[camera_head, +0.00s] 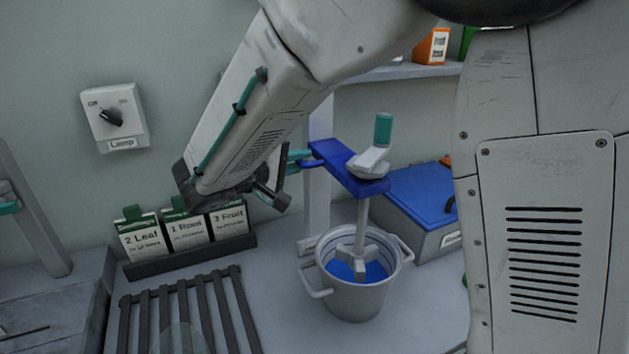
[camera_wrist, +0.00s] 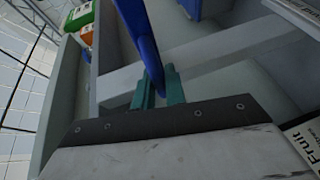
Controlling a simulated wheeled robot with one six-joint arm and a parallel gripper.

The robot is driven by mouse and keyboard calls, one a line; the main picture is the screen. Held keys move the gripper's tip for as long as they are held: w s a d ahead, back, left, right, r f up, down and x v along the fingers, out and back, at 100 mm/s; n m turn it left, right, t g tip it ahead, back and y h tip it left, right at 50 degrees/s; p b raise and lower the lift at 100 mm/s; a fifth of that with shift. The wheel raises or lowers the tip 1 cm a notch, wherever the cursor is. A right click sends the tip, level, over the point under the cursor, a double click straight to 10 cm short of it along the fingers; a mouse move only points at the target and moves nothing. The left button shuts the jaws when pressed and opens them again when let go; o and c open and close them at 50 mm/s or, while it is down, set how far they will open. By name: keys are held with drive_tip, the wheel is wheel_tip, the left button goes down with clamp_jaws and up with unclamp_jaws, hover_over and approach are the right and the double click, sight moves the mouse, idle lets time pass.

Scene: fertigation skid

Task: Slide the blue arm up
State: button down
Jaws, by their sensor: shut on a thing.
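The blue arm (camera_head: 345,165) sticks out from a pale upright post (camera_head: 318,200) above the bucket. It carries a grey crank with a teal knob (camera_head: 383,130) and a shaft with a grey paddle (camera_head: 350,264). The paddle sits inside the rim of the grey bucket (camera_head: 355,298), which holds blue liquid. My gripper (camera_head: 300,157) is at the left end of the blue arm, its teal fingers shut on the blue handle there. In the wrist view, the blue arm's handle (camera_wrist: 141,38) runs down between the fingers (camera_wrist: 160,88). My own arm hides part of the post.
Seed packets (camera_head: 186,232) stand in a dark holder left of the bucket, by a slatted rack (camera_head: 185,310). A blue-lidded box (camera_head: 420,190) is behind the bucket at right. A shelf (camera_head: 400,72) with an orange box (camera_head: 432,46) is above. A lamp switch (camera_head: 112,117) is on the wall.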

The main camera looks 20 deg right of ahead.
wheel_tip(320, 180, up, 10)
drive_tip(key=shift+r, duration=0.2)
drive_tip(key=c, duration=1.6)
unclamp_jaws()
drive_tip(key=shift+r, duration=0.1)
drive_tip(key=shift+o, duration=0.7)
drive_tip(key=shift+a, duration=0.1)
drive_tip(key=v, duration=0.7)
drive_tip(key=shift+s+a, duration=0.2)
drive_tip(key=shift+a, duration=0.1)
